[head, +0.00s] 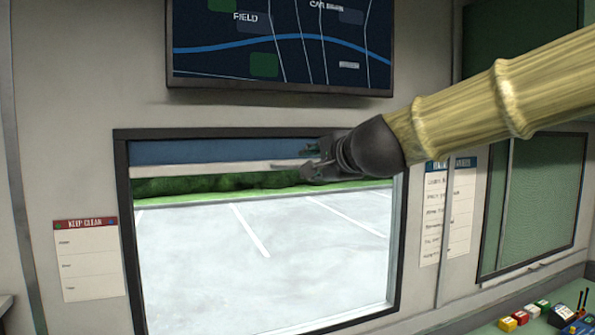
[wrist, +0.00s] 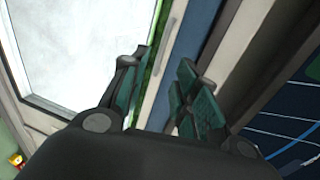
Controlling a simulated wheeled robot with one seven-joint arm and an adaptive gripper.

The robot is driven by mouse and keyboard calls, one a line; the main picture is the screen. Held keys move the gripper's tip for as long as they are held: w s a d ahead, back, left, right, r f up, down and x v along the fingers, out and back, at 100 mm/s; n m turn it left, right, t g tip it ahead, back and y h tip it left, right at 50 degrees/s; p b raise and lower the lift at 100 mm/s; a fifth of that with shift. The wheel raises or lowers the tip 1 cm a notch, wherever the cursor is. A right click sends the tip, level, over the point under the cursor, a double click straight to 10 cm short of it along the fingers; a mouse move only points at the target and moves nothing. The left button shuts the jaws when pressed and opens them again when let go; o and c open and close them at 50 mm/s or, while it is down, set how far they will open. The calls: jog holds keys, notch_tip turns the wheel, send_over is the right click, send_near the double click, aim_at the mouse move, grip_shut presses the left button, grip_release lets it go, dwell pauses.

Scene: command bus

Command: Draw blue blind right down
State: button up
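The blue blind (head: 220,151) is rolled most of the way up and covers only a strip at the top of the window. A pale bottom bar (head: 200,169) runs along its lower edge. My gripper (head: 301,161) is at the right part of this bar. In the wrist view my gripper (wrist: 163,60) is open, with one finger on each side of the bar (wrist: 166,45) and the blue blind (wrist: 194,28) beyond. Gaps show between the fingers and the bar, but I cannot tell whether either finger touches it.
The dark window frame (head: 124,220) surrounds the opening, with a parking lot outside. A wall screen (head: 280,45) hangs above. A paper sheet (head: 90,262) is on the left wall, and a green board (head: 535,205) is at right. Small coloured blocks (head: 521,317) stand at lower right.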

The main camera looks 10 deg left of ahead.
aim_at(297, 166)
jog(key=shift+p+x, duration=1.95)
jog(key=shift+x, duration=3.45)
jog(key=shift+r, duration=0.1)
jog(key=shift+c, duration=0.4)
grip_shut()
